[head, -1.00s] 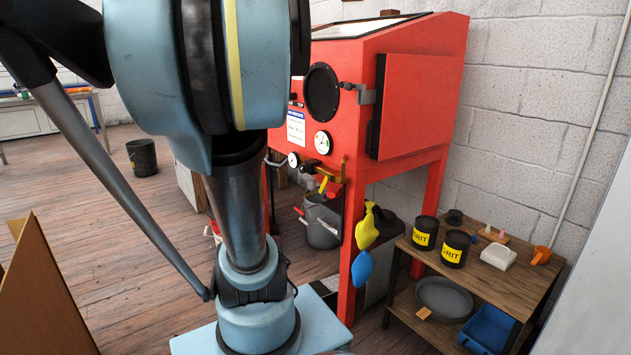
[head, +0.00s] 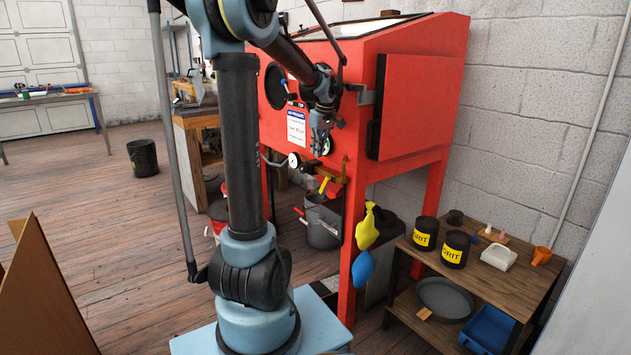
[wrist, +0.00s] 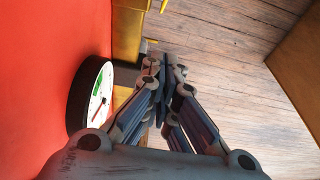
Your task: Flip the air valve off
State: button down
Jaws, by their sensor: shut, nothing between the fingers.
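In the wrist view the brass fittings (wrist: 128,32) lie just beyond the fingers, and a bit of yellow (wrist: 163,5) shows at the top edge. The valve's exact lever angle is hard to tell.
The white dial gauge (wrist: 96,95) sits close beside my gripper on the red cabinet (head: 425,100). Yellow (head: 367,227) and blue (head: 362,270) items hang at the cabinet's leg. A grey bucket (head: 322,222) stands below. A wooden shelf (head: 490,272) holds grit cans at right.

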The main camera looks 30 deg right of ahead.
aim_at(325, 185)
jog(key=x, duration=1.2)
jog(key=shift+d+f, duration=0.2)
jog(key=shift+d, duration=0.15)
jog(key=shift+s+f, duration=0.1)
jog(key=shift+s, duration=0.4)
jog(key=shift+s+f, duration=0.2)
jog(key=shift+s, duration=0.2)
jog(key=shift+d, duration=0.1)
